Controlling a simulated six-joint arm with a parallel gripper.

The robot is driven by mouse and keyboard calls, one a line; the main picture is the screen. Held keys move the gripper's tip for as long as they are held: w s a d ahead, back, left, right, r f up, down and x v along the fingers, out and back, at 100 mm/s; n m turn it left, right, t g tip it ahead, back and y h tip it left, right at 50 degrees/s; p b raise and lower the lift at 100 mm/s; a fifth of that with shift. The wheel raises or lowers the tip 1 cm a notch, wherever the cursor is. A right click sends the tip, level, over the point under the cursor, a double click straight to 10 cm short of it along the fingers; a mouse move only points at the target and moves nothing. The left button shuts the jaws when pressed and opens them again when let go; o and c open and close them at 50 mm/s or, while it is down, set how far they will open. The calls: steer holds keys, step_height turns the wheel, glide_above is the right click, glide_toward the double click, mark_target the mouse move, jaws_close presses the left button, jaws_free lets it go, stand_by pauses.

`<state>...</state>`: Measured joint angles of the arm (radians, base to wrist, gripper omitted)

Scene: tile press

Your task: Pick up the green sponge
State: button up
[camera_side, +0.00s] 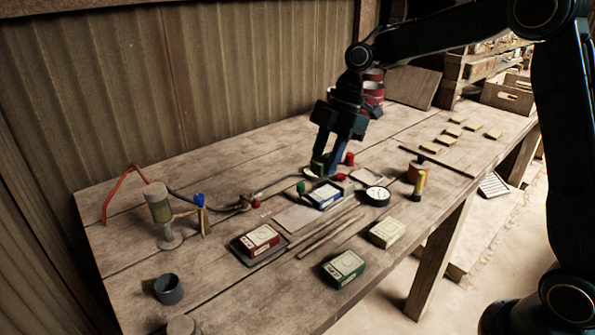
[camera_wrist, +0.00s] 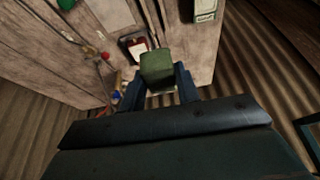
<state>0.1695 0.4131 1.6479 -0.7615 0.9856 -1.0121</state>
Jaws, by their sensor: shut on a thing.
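The green sponge (camera_wrist: 157,68) is a dull green block, seen in the wrist view between the two blue fingers of my gripper (camera_wrist: 160,84). The gripper is shut on it, and the sponge sticks out past the fingertips. In the side view my gripper (camera_side: 322,168) points down near the middle of the bench, behind the blue-edged box (camera_side: 325,195). There the fingers mostly hide the sponge, and I cannot tell whether it is clear of the bench top.
The wooden bench (camera_side: 230,300) holds a red box (camera_side: 262,238) on a dark tray, a green box (camera_side: 343,268), a pale box (camera_side: 387,232), a black round gauge (camera_side: 377,196) and a grey cup (camera_side: 168,289). Red tins (camera_side: 373,95) stand behind my gripper. Several small tiles (camera_side: 444,139) lie at right.

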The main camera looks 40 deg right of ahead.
steer(key=shift+r, duration=1.05)
steer(key=o, duration=0.3)
steer(key=shift+c, duration=1.1)
glide_above(322, 194)
steer(key=d, duration=0.2)
step_height(322, 194, down, 11)
steer(key=shift+a, duration=0.2)
steer(key=shift+f, duration=0.1)
steer(key=shift+f, duration=2.85)
steer(key=shift+f, duration=0.65)
